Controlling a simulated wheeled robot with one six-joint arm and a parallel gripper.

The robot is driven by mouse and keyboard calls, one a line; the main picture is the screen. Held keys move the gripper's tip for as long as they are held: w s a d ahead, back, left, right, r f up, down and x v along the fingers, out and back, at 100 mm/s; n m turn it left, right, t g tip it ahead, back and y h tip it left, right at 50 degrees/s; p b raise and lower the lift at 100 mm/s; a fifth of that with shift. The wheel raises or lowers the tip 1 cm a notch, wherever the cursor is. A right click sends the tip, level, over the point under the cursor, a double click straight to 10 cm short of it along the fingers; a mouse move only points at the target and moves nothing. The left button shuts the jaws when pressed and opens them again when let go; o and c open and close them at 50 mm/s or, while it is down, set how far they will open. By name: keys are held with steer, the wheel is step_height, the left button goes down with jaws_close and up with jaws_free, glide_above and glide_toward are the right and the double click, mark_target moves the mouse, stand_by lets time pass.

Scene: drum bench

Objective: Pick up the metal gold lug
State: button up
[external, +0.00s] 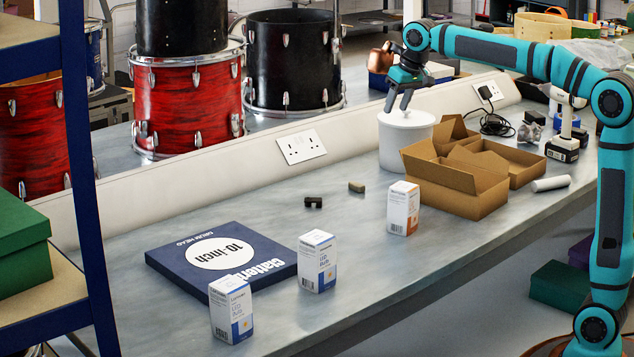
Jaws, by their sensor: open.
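A small gold-toned lug (356,187) lies on the grey bench top, left of the orange-and-white box. It is small in the picture, and its metal finish is hard to judge. A dark lug (313,202) lies a little to its left and nearer the camera. My gripper (397,106) is open and points down just above or in front of the lid of a white round canister (406,140). It is well above and to the right of the gold-toned lug. I see nothing between its fingers.
An orange-and-white box (403,208) stands right of the lug, with open cardboard boxes (455,190) beyond it. Two blue-and-white boxes (317,262) (231,309) stand by a flat blue drum-head box (180,262). The bench around both lugs is clear. A raised ledge with a socket (301,147) runs behind.

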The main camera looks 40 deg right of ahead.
steer(key=w+a+f+g, duration=0.4)
steer(key=w+a+f, duration=0.1)
steer(key=w+a, duration=0.15)
glide_above(359, 184)
steer(key=shift+h, duration=0.4)
steer(key=f, duration=1.2)
steer(key=shift+s+a+f, duration=0.2)
steer(key=shift+s+f, duration=0.1)
steer(key=shift+s, duration=0.1)
steer(key=shift+w+d+f, duration=0.1)
steer(key=shift+w+f, duration=0.05)
steer(key=shift+f, duration=1.2)
steer(key=shift+w+d+f, duration=0.1)
steer(key=shift+w+f, duration=0.05)
steer(key=shift+f, duration=1.15)
jaws_close()
steer(key=shift+r, duration=0.1)
